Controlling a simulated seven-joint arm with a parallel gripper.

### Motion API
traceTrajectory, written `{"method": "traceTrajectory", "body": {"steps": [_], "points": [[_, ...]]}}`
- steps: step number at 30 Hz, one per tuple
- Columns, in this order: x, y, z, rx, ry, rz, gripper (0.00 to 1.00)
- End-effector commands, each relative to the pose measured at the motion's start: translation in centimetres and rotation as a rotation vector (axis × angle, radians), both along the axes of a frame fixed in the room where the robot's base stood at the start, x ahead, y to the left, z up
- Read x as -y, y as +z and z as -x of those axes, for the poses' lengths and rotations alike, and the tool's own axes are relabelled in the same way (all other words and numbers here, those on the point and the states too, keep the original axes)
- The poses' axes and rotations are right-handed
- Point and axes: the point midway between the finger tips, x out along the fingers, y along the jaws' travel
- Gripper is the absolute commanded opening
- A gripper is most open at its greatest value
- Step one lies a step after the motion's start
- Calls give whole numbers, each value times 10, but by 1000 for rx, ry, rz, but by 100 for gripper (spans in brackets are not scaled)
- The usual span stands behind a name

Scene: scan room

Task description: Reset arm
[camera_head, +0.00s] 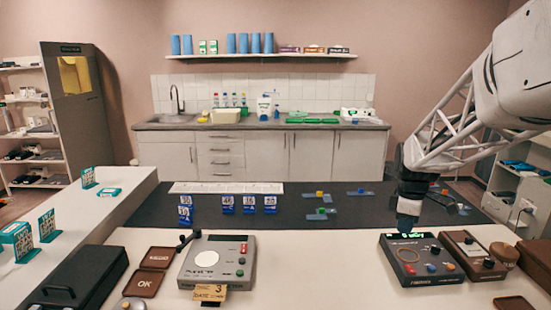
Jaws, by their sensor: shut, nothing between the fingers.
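My arm reaches in from the upper right in the head view. My gripper (406,222) points down with its tip at the back left edge of a dark control box (422,262). The fingers are shut and hold nothing. The box has a lit green display, a dial ring on the left and several coloured buttons. I cannot tell whether the gripper touches the box, and it hides part of the box's back edge.
A grey device (217,262) with a yellow tag stands left of centre. A brown box (472,255) stands right of the control box. A black case (78,280) lies at front left. The white counter (315,270) between the devices is clear. Blue numbered cards stand on the dark mat (340,225).

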Motion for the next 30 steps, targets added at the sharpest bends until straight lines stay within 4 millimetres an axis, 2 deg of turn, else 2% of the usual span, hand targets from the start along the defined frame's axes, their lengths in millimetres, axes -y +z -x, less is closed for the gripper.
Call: {"method": "traceTrajectory", "body": {"steps": [7,15,30], "points": [[-39,22,51,44,-187,-4,0],[-75,34,107,88,-394,-20,0],[-127,36,215,161,-776,-79,0]]}}
